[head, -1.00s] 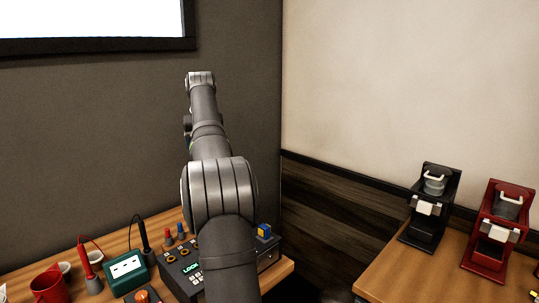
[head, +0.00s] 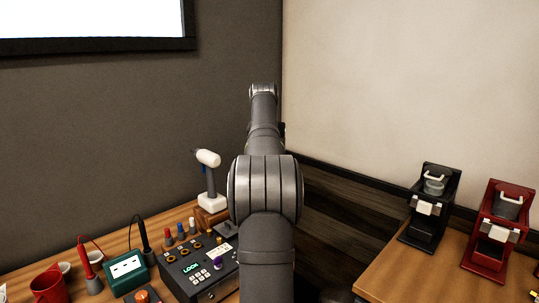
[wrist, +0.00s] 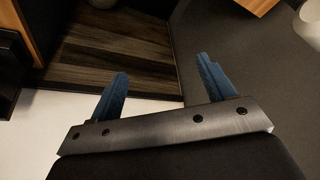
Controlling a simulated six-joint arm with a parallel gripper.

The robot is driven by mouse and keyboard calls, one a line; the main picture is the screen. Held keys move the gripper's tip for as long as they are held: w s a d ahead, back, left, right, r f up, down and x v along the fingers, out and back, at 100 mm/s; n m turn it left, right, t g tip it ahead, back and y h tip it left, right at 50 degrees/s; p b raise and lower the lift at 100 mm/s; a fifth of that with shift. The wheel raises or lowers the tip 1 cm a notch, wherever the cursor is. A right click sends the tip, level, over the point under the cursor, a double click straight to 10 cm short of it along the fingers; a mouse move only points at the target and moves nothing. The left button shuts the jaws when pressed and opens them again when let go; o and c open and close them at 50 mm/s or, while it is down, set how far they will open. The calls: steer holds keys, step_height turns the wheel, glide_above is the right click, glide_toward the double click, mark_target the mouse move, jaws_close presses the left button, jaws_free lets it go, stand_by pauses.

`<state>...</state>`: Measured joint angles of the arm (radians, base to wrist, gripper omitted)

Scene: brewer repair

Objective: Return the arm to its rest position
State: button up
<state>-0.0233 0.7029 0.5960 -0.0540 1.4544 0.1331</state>
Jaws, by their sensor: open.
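My arm (head: 266,190) rises in the middle of the head view and points away toward the wall corner. Its far end is raised, and the fingers are hidden there. In the wrist view my gripper (wrist: 160,92) shows two blue fingers spread well apart. Nothing is between them. Wall and wood panelling lie beyond the fingers.
The left bench holds a control box (head: 200,268), a green meter (head: 127,271), a red mug (head: 50,286) and a white-and-grey upright tool (head: 210,180). The right bench (head: 400,270) carries a black brewer (head: 430,207) and a red brewer (head: 498,230). A gap separates the benches.

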steer(key=d+f+m+h, duration=0.1)
steer(key=d+f+m, duration=0.2)
steer(key=d, duration=1.1)
steer(key=shift+s+f, duration=0.2)
steer(key=shift+s, duration=0.25)
steer(key=a+r+n, duration=0.2)
steer(key=a, duration=0.8)
steer(key=a+r+n+y, duration=0.1)
steer(key=a+r+n, duration=0.1)
steer(key=a, duration=0.8)
steer(key=shift+w+r+n+y, duration=0.15)
steer(key=shift+r+n+y, duration=0.15)
steer(key=shift+r, duration=0.15)
